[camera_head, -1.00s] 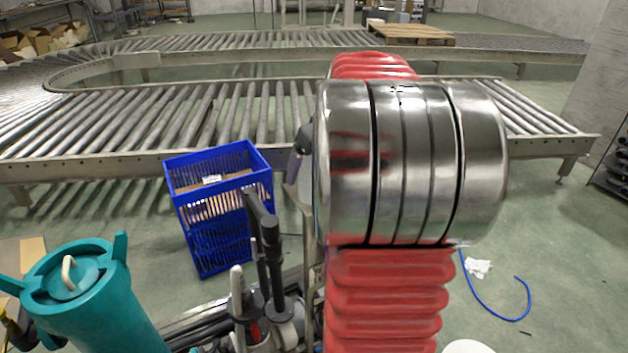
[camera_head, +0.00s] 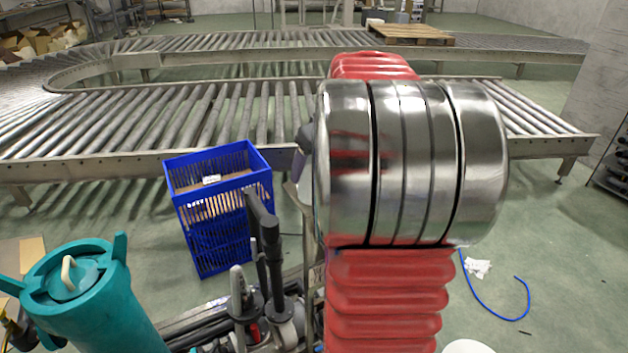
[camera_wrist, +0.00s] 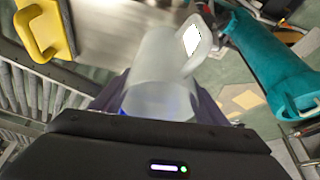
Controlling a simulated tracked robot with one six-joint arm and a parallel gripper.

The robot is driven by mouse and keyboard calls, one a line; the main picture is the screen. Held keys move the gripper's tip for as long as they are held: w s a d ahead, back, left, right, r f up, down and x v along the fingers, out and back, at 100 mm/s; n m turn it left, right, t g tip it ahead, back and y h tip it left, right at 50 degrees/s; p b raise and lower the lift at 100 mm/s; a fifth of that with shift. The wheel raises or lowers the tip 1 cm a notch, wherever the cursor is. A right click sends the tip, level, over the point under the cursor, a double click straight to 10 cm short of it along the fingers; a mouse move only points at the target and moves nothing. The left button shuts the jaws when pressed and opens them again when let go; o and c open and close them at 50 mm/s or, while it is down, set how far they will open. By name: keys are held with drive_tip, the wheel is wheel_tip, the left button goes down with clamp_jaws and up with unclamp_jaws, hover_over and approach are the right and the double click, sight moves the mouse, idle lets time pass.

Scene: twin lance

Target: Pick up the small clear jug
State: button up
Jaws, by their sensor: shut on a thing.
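The small clear jug (camera_wrist: 160,75), a translucent, whitish vessel with a loop handle (camera_wrist: 190,45), shows in the middle of the wrist view. My gripper (camera_wrist: 160,100) is shut on it, with a dark purple finger on each side. The jug's lower end is hidden behind the gripper's dark body. In the head view my red and metal arm hides most of the gripper and the jug; only a small purple-grey part shows at the arm's left edge.
A blue slatted crate (camera_head: 215,178) stands left of my arm, before a roller conveyor (camera_head: 120,125). A teal canister (camera_head: 85,290) is at the lower left. A yellow handled object (camera_wrist: 45,28) is at the wrist view's upper left. A blue cable (camera_head: 500,312) lies on the floor at right.

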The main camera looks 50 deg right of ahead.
drive_tip(key=shift+c, duration=0.8)
wheel_tip(320, 180, up, 10)
